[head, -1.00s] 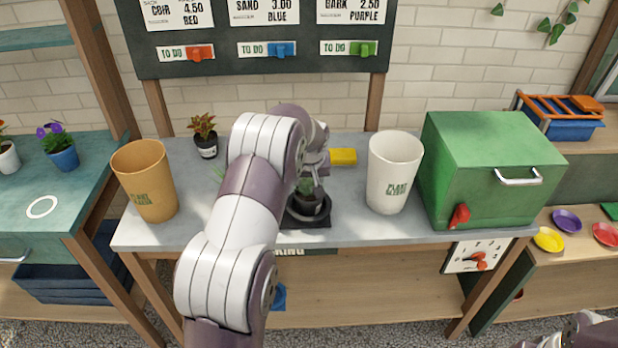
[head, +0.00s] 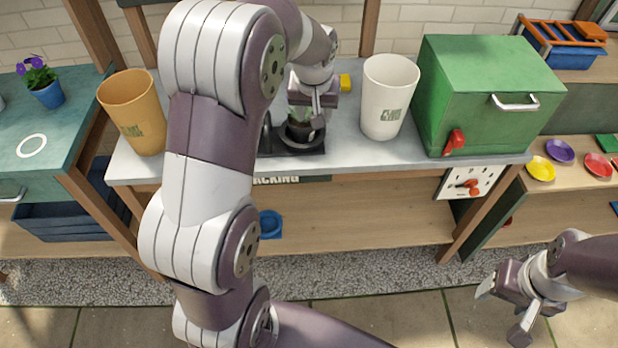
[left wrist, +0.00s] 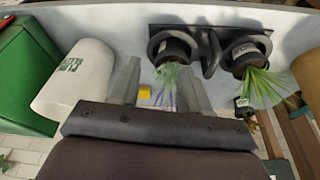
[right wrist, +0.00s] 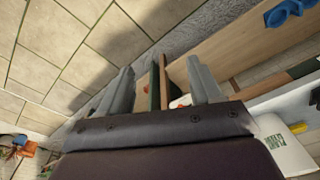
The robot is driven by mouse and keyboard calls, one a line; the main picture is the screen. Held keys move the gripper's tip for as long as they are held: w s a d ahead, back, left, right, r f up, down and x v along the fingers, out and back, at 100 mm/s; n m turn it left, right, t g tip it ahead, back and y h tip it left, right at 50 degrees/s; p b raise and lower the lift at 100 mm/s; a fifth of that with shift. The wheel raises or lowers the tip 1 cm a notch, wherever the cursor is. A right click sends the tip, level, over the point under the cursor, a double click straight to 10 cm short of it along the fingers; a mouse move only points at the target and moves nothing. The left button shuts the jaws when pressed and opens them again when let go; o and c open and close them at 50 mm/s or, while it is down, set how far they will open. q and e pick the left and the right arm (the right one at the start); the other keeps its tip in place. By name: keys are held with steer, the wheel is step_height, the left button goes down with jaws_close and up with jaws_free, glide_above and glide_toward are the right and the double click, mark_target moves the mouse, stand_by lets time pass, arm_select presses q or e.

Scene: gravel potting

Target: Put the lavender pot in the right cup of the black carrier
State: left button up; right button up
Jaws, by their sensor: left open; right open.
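The black carrier (head: 313,151) stands on the grey bench, and its two cups show in the left wrist view (left wrist: 211,36). The lavender pot (left wrist: 174,48), dark with pale green and purplish foliage, sits upright in the right cup; it also shows in the head view (head: 298,130). A dark pot with spiky green leaves (left wrist: 246,62) is in the other cup. My left gripper (left wrist: 157,80) is open, its fingers either side of the lavender's foliage; I cannot tell if they touch it. My right gripper (head: 505,309) is open and empty, away from the bench, over the floor.
A white cup (head: 388,97) and a green box (head: 480,95) stand right of the carrier. An orange cup (head: 134,115) stands at the bench's left end. A yellow block (head: 345,82) lies behind. My left arm hides part of the bench.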

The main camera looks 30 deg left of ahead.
arm_select(q)
steer(key=s+d+f+m+g, duration=0.1)
steer(key=s+d+f+m, duration=0.1)
steer(key=s, duration=0.7)
steer(key=s+d+f+m+h, duration=0.1)
steer(key=s+d+f+m, duration=0.1)
steer(key=s+d+f, duration=0.2)
steer(key=s+d, duration=0.3)
steer(key=s, duration=0.3)
steer(key=shift+g, duration=0.4)
steer(key=shift+d, duration=0.15)
